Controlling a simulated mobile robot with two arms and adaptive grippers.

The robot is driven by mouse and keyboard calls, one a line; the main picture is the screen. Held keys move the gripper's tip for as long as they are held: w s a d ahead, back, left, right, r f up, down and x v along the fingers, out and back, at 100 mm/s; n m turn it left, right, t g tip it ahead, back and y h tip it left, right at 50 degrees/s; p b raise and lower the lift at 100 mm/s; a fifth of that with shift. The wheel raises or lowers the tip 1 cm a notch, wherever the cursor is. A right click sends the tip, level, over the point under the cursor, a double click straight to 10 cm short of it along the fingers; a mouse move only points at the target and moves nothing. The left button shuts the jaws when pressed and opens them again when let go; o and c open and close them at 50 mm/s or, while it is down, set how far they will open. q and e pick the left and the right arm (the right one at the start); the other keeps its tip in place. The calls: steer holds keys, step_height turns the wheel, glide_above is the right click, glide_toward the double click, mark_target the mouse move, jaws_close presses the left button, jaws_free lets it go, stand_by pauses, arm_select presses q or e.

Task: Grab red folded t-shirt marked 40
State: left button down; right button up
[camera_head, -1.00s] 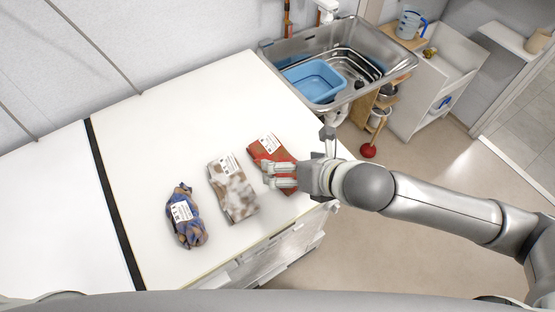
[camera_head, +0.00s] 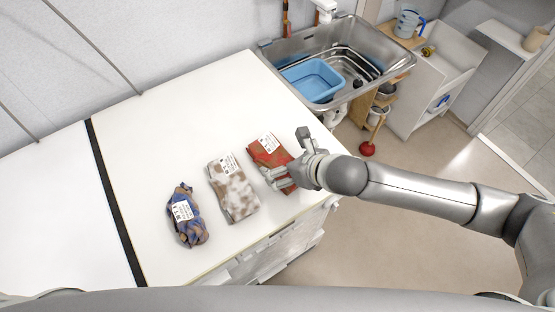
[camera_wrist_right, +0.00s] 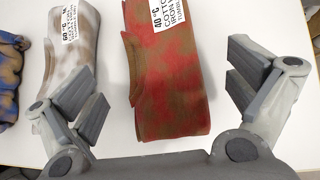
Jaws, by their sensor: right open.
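The red folded t-shirt (camera_head: 266,151), stained brown, lies on the white table with a white label on its far end. In the right wrist view the red t-shirt (camera_wrist_right: 170,95) lies between the two spread fingers, and its label reads 40 °C. My right gripper (camera_head: 275,178) is open at the shirt's near end, which it partly hides in the head view. In the right wrist view the gripper (camera_wrist_right: 165,88) has a finger on each side of the shirt, the left one overlapping the white garment in the picture. My left gripper is not in view.
A white-brown folded garment (camera_head: 234,190) lies just left of the red one, labelled 60 °C in the wrist view. A blue-brown garment (camera_head: 187,217) lies further left. The white table (camera_head: 150,130) is clear behind them. A metal sink (camera_head: 345,45) holds a blue basin (camera_head: 312,78).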

mark_target(281, 162)
steer(key=shift+p+x, duration=0.4)
steer(key=shift+x, duration=1.7)
steer(key=shift+s, duration=0.1)
steer(key=shift+c, duration=0.3)
steer(key=c, duration=1.1)
steer(key=shift+r, duration=0.1)
